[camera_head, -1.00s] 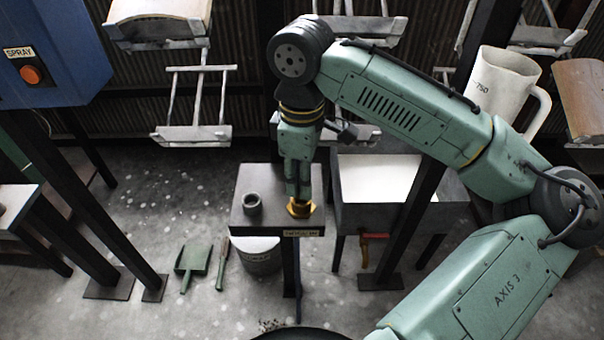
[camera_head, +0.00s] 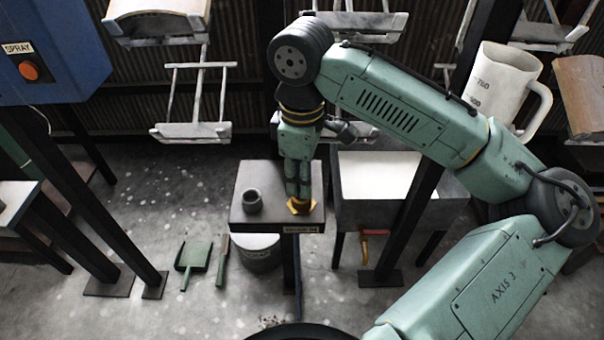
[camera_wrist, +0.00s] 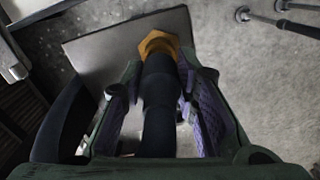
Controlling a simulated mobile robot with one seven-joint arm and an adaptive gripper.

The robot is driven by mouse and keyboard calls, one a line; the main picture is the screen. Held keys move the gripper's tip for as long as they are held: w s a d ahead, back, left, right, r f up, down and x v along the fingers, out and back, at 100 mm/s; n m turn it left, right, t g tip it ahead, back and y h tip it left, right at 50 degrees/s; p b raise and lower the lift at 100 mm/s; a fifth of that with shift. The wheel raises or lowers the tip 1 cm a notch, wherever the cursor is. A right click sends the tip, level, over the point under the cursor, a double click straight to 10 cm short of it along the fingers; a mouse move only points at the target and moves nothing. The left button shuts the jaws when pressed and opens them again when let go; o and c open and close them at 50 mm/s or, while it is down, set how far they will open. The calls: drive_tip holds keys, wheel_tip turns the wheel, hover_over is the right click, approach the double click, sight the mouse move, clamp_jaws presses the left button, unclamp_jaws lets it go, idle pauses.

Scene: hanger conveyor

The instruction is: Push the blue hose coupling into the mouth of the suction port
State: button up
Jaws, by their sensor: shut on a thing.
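My gripper (camera_head: 299,194) points down over the right part of a small dark table (camera_head: 277,190). It is shut on a dark, blue-black cylindrical piece, which I take as the hose coupling (camera_wrist: 158,110); the fingers (camera_wrist: 162,88) stand on either side of it in the wrist view. An orange, angular collar (camera_head: 301,206) is at the lower end of this piece, at the tabletop; it also shows in the wrist view (camera_wrist: 158,42). I cannot tell whether the collar belongs to the coupling or to the port. A grey open ring (camera_head: 252,201) stands upright on the table, left of my gripper.
A grey bucket (camera_head: 259,257) is under the table. A white-lined basin (camera_head: 378,188) stands to the right. A green dustpan (camera_head: 194,256) and brush (camera_head: 222,262) lie on the floor.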

drive_tip(key=shift+f+b, duration=0.5)
drive_tip(key=shift+f, duration=0.8)
idle(0.9)
drive_tip(key=o, duration=0.8)
drive_tip(key=shift+o, duration=0.4)
drive_tip(key=o, duration=0.5)
wheel_tip(320, 180, up, 12)
drive_tip(key=shift+r, duration=0.1)
drive_tip(key=shift+s, duration=0.1)
